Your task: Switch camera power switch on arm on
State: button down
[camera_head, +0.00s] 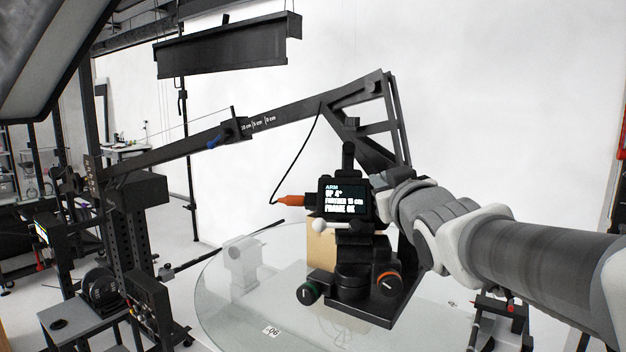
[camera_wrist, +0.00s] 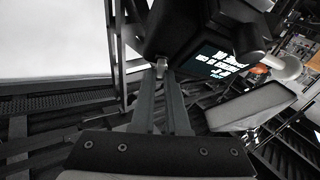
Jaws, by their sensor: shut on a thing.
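The black camera (camera_head: 345,198) sits on the end of the turntable's boom arm (camera_head: 300,108), its lit screen reading "ARM", "UP 4°", "FURTHER 15 cm", "FRAME OK". In the wrist view the camera body (camera_wrist: 190,30) fills the upper middle, with its screen (camera_wrist: 222,62) tilted. My gripper (camera_wrist: 163,82) reaches up to the camera's underside in that view, its long fingers close together on a small metallic piece at the body's edge, seemingly the power switch (camera_wrist: 161,66). The switch is mostly hidden by the fingertips. In the head view my arm comes from the right and its fingers cannot be made out.
An orange plug (camera_head: 291,200) with a cable juts from the camera's left. The round glass turntable (camera_head: 225,310) lies underneath. A beige box (camera_head: 321,245) stands behind the mount.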

jog(key=shift+r+n+y+p, duration=0.3)
jog(key=shift+n+p, duration=0.1)
jog(key=shift+p, duration=0.35)
jog(key=shift+f+n+y+p, duration=0.1)
jog(key=shift+n+y+p, duration=0.2)
jog(key=shift+n+p, duration=0.25)
jog(key=shift+f, duration=0.15)
jog(key=c, duration=0.9)
grip_release()
jog(key=s, duration=0.5)
jog(key=s+d, duration=0.1)
jog(key=s, duration=0.5)
jog(key=s+d, duration=0.1)
jog(key=s, duration=0.5)
jog(key=shift+s+d+b, duration=0.15)
jog(key=shift+b, duration=0.2)
